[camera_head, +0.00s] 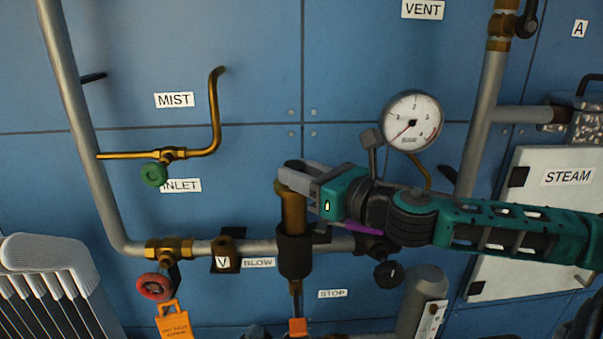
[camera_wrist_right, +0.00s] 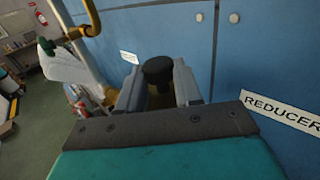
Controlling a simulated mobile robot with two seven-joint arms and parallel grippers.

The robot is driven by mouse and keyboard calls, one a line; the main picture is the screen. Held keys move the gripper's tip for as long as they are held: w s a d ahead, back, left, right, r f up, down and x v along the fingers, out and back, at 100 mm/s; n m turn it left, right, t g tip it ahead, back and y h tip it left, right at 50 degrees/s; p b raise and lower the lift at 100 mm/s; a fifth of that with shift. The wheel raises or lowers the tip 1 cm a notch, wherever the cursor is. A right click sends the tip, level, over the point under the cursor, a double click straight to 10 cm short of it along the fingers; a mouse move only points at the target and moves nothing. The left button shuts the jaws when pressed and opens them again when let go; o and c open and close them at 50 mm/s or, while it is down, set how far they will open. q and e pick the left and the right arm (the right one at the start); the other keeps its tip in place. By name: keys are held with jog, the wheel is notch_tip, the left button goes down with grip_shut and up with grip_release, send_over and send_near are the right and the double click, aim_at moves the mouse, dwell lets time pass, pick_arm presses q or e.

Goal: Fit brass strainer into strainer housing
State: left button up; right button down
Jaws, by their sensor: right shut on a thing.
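The brass strainer (camera_head: 292,215) is an upright brass cylinder in the head view. My right gripper (camera_head: 291,180) is shut on its top end, coming from the right. In the right wrist view a dark round cap (camera_wrist_right: 158,70) sits between the grey fingers of the right gripper (camera_wrist_right: 157,88), with a little brass below it. The dark strainer housing (camera_head: 295,258) is on the horizontal pipe directly below the strainer. The strainer's lower end meets the housing's top in the picture; how deep it sits inside is hidden. My left gripper is not in view.
A pressure gauge (camera_head: 412,120) is above my right arm. A green-handled valve (camera_head: 154,174) and bent brass pipe are to the left. A red handwheel (camera_head: 155,287) with an orange tag (camera_head: 173,322) is lower left. The white STEAM panel (camera_head: 535,220) is at right.

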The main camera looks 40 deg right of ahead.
aim_at(303, 215)
jog(key=shift+r+p, duration=0.1)
jog(key=shift+p, duration=0.45)
dwell(1.2)
jog(key=shift+f+b, duration=2.9)
jog(key=shift+f, duration=0.9)
jog(key=c, duration=1.1)
grip_release()
jog(key=o, duration=0.4)
jog(key=shift+f, duration=0.25)
